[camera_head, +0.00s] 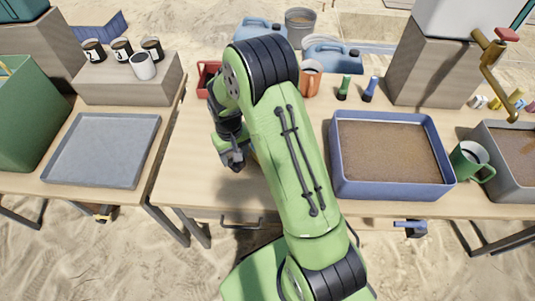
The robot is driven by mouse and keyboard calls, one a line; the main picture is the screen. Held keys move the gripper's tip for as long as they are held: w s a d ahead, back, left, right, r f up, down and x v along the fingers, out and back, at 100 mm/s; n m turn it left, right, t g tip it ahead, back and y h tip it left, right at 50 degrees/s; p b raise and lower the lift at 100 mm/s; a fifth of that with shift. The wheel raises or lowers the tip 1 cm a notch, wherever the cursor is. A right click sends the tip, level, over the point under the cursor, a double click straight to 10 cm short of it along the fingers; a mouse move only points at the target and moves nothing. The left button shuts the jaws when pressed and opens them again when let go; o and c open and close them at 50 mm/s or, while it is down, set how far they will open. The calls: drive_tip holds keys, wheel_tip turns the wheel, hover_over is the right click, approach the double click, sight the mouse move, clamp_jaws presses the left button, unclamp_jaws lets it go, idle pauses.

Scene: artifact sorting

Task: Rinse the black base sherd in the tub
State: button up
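A blue rectangular tub (396,190) stands on the wooden table to the right of my arm, filled with something brown, muddy water or soil. A second, grey tub (490,160) with similar brown filling is partly cut off at the right edge. My gripper (236,160) points down over the table, left of my green arm and well apart from the blue tub. Its fingers are small and dark, so I cannot tell whether they are open or hold anything. I cannot make out the black base sherd; my arm hides part of the table.
An empty grey tray (100,178) lies on the left table, with cups (142,66) on a block behind it. A red container (206,80), an orange mug (311,78) and two small bottles stand at the back. A green mug (470,162) sits between the tubs.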

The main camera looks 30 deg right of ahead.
drive_tip(key=shift+s+a, duration=0.75)
drive_tip(key=shift+s, duration=0.3)
drive_tip(key=shift+w+d+p, duration=0.2)
drive_tip(key=shift+w+d, duration=0.55)
drive_tip(key=shift+w, duration=0.35)
drive_tip(key=shift+w+d+p, duration=0.2)
drive_tip(key=shift+w+d, duration=0.55)
drive_tip(key=shift+w, duration=0.3)
drive_tip(key=shift+s+a+b, duration=0.25)
drive_tip(key=shift+s+a, duration=0.5)
drive_tip(key=shift+s, duration=0.35)
drive_tip(key=shift+s+a+b, duration=0.25)
drive_tip(key=shift+s+a, duration=0.5)
drive_tip(key=shift+s, duration=0.3)
drive_tip(key=shift+r+p, duration=2.55)
drive_tip(key=shift+r, duration=0.75)
wheel_tip(320, 180, up, 5)
drive_tip(key=p, duration=0.4)
hover_over(233, 166)
